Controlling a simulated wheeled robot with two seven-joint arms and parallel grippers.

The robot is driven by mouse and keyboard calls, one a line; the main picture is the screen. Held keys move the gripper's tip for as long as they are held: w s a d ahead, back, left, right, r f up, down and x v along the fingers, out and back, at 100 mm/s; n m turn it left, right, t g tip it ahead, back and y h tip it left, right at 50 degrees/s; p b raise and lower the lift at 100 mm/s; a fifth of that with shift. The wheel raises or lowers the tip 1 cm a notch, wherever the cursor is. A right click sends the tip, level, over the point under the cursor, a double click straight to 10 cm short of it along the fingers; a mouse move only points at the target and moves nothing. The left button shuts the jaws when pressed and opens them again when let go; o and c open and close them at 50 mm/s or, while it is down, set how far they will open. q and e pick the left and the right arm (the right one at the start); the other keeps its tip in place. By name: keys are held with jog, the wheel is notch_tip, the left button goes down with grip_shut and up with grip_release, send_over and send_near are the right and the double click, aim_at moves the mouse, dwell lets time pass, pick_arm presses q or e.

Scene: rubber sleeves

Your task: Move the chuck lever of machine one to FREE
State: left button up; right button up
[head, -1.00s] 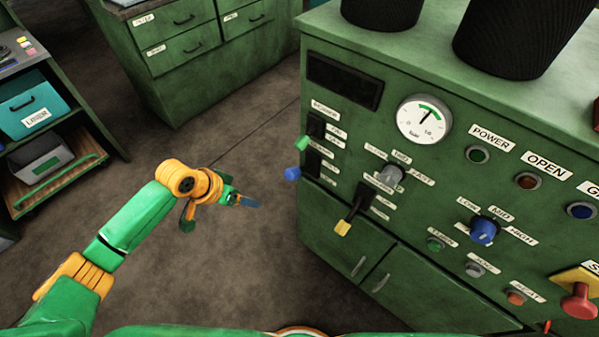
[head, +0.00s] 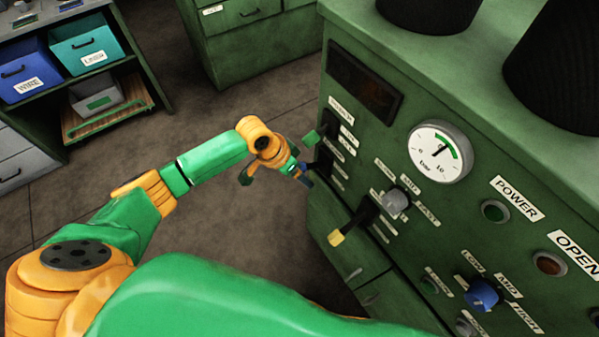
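The green machine (head: 465,95) fills the right side of the head view. Its panel carries a green-tipped lever (head: 310,137) at upper left, a blue-tipped lever (head: 303,168) below it, and a yellow-tipped lever (head: 337,237) lower down. Small white labels beside the levers are too small to read, so I cannot tell which lever is the chuck lever. My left gripper (head: 305,178) is at the blue tip and partly overlaps it. I cannot tell whether they touch or whether the fingers are open. My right gripper is out of view.
A pressure gauge (head: 440,151), a grey knob (head: 396,199), a blue knob (head: 482,294) and several buttons are on the same panel. A shelf with a blue bin (head: 27,72) and a teal bin (head: 85,42) stands at left. The floor between is clear.

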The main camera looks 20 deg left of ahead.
pick_arm(q)
jog(key=shift+s, duration=0.1)
grip_shut()
jog(key=shift+r, duration=0.1)
dwell(1.2)
